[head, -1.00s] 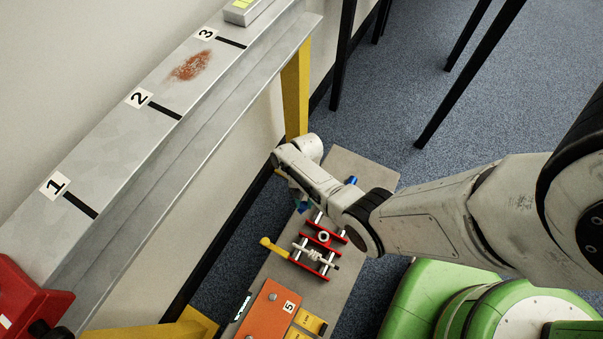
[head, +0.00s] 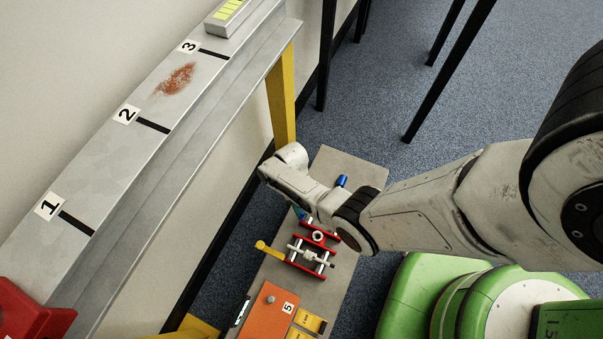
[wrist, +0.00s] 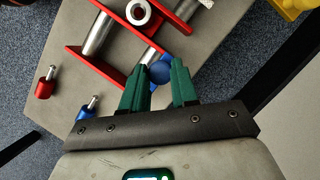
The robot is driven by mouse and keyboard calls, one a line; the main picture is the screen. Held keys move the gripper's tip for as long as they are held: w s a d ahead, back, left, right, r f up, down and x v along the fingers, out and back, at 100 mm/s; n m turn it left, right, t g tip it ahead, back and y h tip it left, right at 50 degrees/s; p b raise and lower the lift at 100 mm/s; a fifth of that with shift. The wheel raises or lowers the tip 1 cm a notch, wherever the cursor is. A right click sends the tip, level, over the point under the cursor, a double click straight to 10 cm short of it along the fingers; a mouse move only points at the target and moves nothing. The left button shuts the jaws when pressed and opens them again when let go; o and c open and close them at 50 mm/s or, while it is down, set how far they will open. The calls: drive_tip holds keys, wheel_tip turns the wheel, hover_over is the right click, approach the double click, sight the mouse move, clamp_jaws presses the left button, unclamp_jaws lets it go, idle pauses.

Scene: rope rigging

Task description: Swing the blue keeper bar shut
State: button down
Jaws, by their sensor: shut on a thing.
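The red-framed fixture (head: 313,251) with silver rollers lies on a grey plate. It also shows in the wrist view (wrist: 113,72). The blue keeper bar (wrist: 150,54) is partly visible near the frame's end, and its round blue knob (wrist: 160,72) sits between my green fingertips. My gripper (wrist: 159,84) is shut on that knob. In the head view my wrist hides most of the bar, and only a bit of blue shows below it. I cannot tell there how far the bar stands from the frame.
A yellow lever (head: 270,250) sticks out left of the frame, near an orange panel (head: 268,310). A numbered grey beam (head: 150,125) on yellow posts runs along the wall.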

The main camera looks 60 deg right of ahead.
drive_tip(key=c, duration=0.9)
unclamp_jaws()
drive_tip(key=shift+o, duration=0.2)
drive_tip(key=p+v, duration=0.4)
drive_tip(key=v, duration=0.6)
drive_tip(key=shift+r, duration=0.3)
drive_tip(key=shift+w, duration=0.1)
